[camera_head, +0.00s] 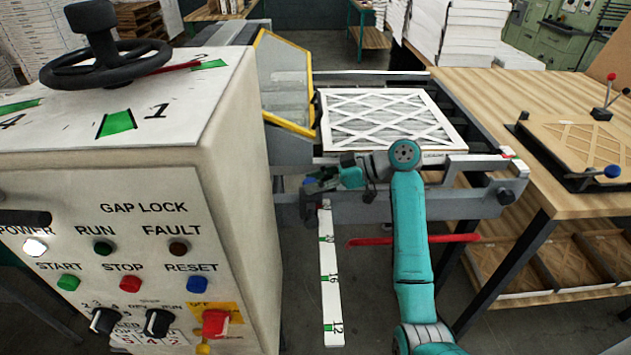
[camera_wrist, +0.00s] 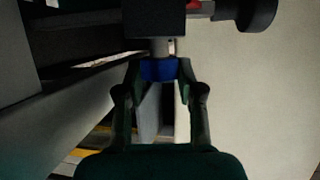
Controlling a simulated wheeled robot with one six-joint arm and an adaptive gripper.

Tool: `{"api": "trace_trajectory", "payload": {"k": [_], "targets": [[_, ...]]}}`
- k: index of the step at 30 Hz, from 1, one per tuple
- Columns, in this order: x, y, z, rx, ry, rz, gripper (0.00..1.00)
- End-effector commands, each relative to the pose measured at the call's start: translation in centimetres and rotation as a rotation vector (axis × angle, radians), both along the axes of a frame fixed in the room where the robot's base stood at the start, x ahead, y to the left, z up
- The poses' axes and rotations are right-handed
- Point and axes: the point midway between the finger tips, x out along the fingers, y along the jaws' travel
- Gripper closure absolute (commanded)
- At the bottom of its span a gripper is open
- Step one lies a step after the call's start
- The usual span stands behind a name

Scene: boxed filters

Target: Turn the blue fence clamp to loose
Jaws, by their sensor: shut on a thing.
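The blue fence clamp (camera_wrist: 159,70) sits between the two fingers of my gripper (camera_wrist: 158,72) in the wrist view, just under a dark block. My gripper is shut on it, with a finger on each side. In the head view, my gripper (camera_head: 318,180) reaches left to the machine's front rail, beside the control cabinet. A small blue part of the clamp (camera_head: 309,182) shows there, mostly hidden by the gripper. No loose or tight marking on the clamp is readable.
The control cabinet (camera_head: 230,200) with handwheel (camera_head: 105,65) stands close left. A white scale strip (camera_head: 330,290) hangs below the rail, near a red bar (camera_head: 365,241). A framed filter (camera_head: 385,120) lies on the machine. A wooden table (camera_head: 490,90) stands right.

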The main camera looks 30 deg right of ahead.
Motion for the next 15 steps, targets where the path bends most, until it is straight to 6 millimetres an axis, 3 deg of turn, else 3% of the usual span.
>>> {"api": "trace_trajectory", "payload": {"k": [12, 13, 15], "targets": [[-0.02, 0.00, -0.11, -0.001, 0.002, 0.005, 0.98], [-0.02, 0.00, -0.11, -0.001, 0.002, 0.005, 0.56], [-0.01, -0.02, -0.10, -0.001, 0.002, 0.005, 0.38]]}}
